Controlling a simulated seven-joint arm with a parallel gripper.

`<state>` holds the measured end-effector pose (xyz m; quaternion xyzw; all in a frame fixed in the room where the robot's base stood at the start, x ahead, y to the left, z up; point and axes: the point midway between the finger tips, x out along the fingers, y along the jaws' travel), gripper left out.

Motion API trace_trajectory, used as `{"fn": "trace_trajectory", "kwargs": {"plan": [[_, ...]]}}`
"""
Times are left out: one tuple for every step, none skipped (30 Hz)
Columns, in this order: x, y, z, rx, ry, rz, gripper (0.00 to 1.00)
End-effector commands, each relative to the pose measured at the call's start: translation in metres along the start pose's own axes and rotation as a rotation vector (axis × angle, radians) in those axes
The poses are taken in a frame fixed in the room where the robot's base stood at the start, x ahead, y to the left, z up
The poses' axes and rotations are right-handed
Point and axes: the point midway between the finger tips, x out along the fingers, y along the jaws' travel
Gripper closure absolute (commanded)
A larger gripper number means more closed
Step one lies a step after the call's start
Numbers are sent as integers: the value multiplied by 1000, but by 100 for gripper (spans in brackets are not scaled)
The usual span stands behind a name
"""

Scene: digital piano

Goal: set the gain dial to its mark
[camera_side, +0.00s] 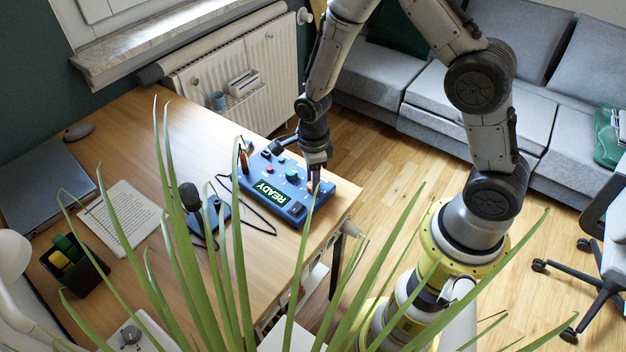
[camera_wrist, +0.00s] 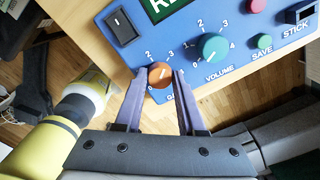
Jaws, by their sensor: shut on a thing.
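The gain dial (camera_wrist: 160,75) is a small orange knob on the blue panel (camera_wrist: 90,10), with a pale pointer line on its face. Numbers 2 and 3 show above it; part of its scale and its label are hidden by my fingers. I cannot make out which mark is its target. My gripper (camera_wrist: 158,80) has one finger on each side of the dial and is shut on it. In the side view my gripper (camera_side: 315,182) reaches down to the right end of the blue panel (camera_side: 258,205), and the dial is hidden there.
A display (camera_side: 271,192) reads READY. A black microphone (camera_side: 190,197) stands left of the panel; plant leaves cross the side view.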

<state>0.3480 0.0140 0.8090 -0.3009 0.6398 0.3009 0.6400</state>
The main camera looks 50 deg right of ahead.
Motion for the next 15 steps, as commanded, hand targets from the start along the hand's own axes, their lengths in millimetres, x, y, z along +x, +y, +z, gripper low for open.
{"fn": "trace_trajectory", "kwargs": {"plan": [[0, 0, 0, -38, 0, 0, 100], [0, 0, 0, -63, 0, 0, 100], [0, 0, 0, -98, 1, 0, 100], [-1, 0, 0, -125, 0, 0, 100], [-1, 0, 0, -153, 0, -1, 100], [-1, 0, 0, -191, 0, 0, 100], [0, 0, 0, -220, 1, 1, 100], [0, 0, 0, -248, 1, 1, 100], [-1, 0, 0, -287, 1, 1, 100], [-1, 0, 0, -315, 1, 1, 100], [-1, 0, 0, -343, 0, 0, 100], [-1, 0, 0, -382, 0, 0, 100], [-1, 0, 0, -410, 1, 1, 100], [0, 0, 0, -438, 1, 1, 100], [-1, 0, 0, -476, 1, 1, 100]]}}
